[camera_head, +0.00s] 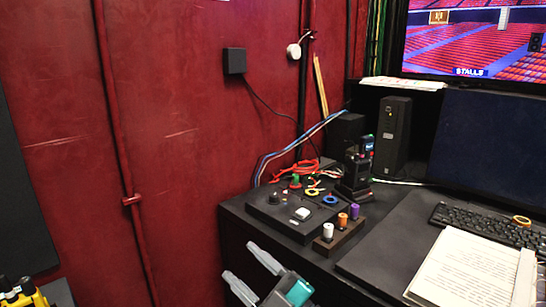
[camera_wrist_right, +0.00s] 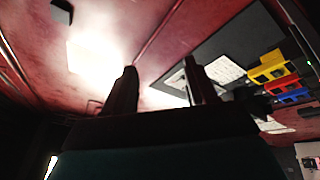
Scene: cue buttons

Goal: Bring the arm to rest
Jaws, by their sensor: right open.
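My right gripper (camera_head: 252,273) is low in the head view, in front of the desk's left front edge. Its two grey fingers are apart with nothing between them. In the right wrist view the gripper (camera_wrist_right: 160,85) shows as two dark fingers spread apart, with red wall and a bright glare beyond. A black button box (camera_head: 268,209) with a white square button (camera_head: 301,213) and a green knob (camera_head: 295,181) sits on the desk above and behind the gripper, apart from it. My left gripper is not in view.
A block on the desk (camera_head: 235,222) holds white (camera_head: 327,232), orange (camera_head: 343,220) and purple (camera_head: 354,211) pieces. A radio (camera_head: 357,170), keyboard (camera_head: 480,222), open pages (camera_head: 465,268) and monitors stand to the right. Yellow items (camera_head: 20,292) are at lower left. Red wall (camera_head: 180,150) is behind.

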